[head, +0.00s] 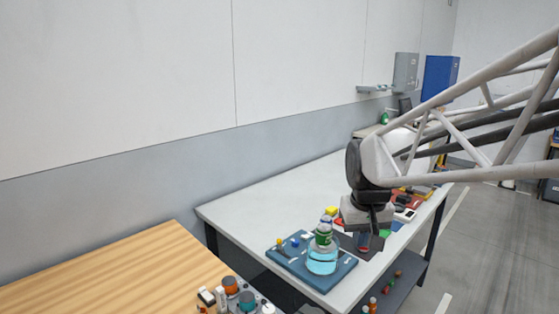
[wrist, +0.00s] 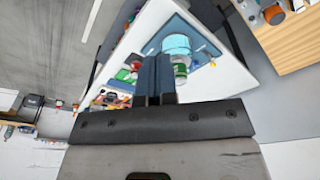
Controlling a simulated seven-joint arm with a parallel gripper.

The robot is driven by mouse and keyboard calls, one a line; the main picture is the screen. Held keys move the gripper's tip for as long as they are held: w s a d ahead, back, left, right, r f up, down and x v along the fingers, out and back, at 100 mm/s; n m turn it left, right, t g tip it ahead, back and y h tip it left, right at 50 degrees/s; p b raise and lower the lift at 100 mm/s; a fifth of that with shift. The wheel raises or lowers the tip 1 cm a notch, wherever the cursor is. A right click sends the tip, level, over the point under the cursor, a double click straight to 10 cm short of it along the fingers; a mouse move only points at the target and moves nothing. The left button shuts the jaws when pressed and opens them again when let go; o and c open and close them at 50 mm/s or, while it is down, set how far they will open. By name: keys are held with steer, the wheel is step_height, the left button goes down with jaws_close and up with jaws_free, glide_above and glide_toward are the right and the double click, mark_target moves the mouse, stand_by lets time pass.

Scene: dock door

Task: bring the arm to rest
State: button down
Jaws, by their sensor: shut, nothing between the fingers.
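My gripper (head: 363,241) hangs over the white table (head: 250,213), just right of a blue board. In the wrist view my gripper's two dark fingers (wrist: 154,78) are together with nothing between them. My arm reaches in from the right side of the head view.
A blue board (head: 343,272) carries a light-blue round container (head: 321,262) and a green-and-white jar (head: 324,234). Several small coloured things lie behind my gripper. A wooden table (head: 110,270) with knobs stands at the front left. The white table's left part is bare.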

steer(key=s+f, duration=0.1)
steer(key=s, duration=0.9)
steer(key=s+d+f+m, duration=0.1)
steer(key=s+f, duration=0.1)
steer(key=s, duration=0.8)
steer(key=shift+d+f+t, duration=0.15)
steer(key=shift+f+t, duration=0.15)
steer(key=shift+t, duration=0.1)
